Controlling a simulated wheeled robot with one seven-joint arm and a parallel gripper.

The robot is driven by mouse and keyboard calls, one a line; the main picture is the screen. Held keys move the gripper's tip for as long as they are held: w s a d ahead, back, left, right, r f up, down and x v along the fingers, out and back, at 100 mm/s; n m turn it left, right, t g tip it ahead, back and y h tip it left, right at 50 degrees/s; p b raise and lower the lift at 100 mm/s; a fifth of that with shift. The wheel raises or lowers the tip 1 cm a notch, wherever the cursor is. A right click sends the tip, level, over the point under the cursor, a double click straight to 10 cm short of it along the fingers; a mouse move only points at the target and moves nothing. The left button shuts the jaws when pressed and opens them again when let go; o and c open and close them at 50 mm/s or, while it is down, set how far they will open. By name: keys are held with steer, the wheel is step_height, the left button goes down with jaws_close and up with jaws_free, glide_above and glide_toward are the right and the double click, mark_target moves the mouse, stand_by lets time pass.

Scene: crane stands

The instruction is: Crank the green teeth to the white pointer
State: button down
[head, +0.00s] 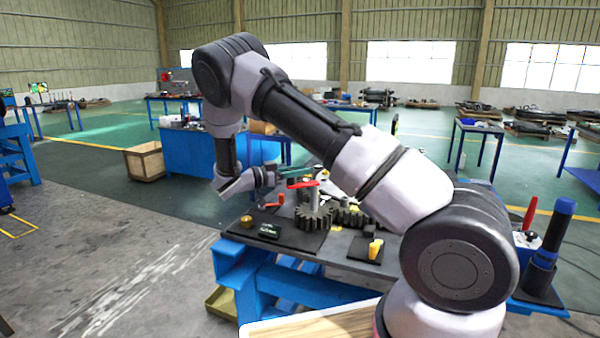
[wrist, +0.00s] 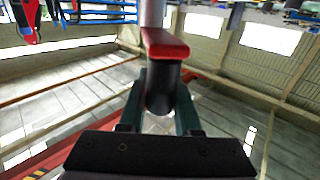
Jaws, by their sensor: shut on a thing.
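The crank has a red arm (head: 303,184) on top of a grey upright post, above a dark toothed gear (head: 314,220). A second dark gear (head: 347,216) sits to its right, partly behind my arm. My gripper (head: 291,172) is at the crank from behind and left. In the wrist view, my gripper (wrist: 162,98) has its dark green fingers on both sides of the crank's black handle (wrist: 162,88), shut on it. The red arm (wrist: 165,46) and grey post also show there. I cannot make out green teeth or a white pointer.
The crank stands on a blue-legged workbench (head: 290,291). A small black box (head: 269,231), a brass-coloured knob (head: 246,221) and a yellow piece (head: 375,249) stand near its front. A dark blue-topped cylinder (head: 553,235) stands at the right. Open floor lies to the left.

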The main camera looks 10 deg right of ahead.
steer(key=w+m+g, duration=0.1)
steer(key=g, duration=0.1)
steer(key=w+d+m+g, duration=0.1)
steer(key=m+g, duration=0.1)
steer(key=g, duration=0.1)
steer(key=w+m+g, duration=0.1)
steer(key=m+g, duration=0.1)
steer(key=shift+w+d+g, duration=0.3)
steer(key=shift+d+g, duration=0.1)
steer(key=shift+s+d, duration=0.1)
steer(key=shift+d, duration=0.05)
stand_by(1.0)
steer(key=c, duration=0.6)
jaws_free()
steer(key=shift+d, duration=0.1)
steer(key=shift+a, duration=0.2)
steer(key=v, duration=1)
steer(key=shift+a, duration=0.35)
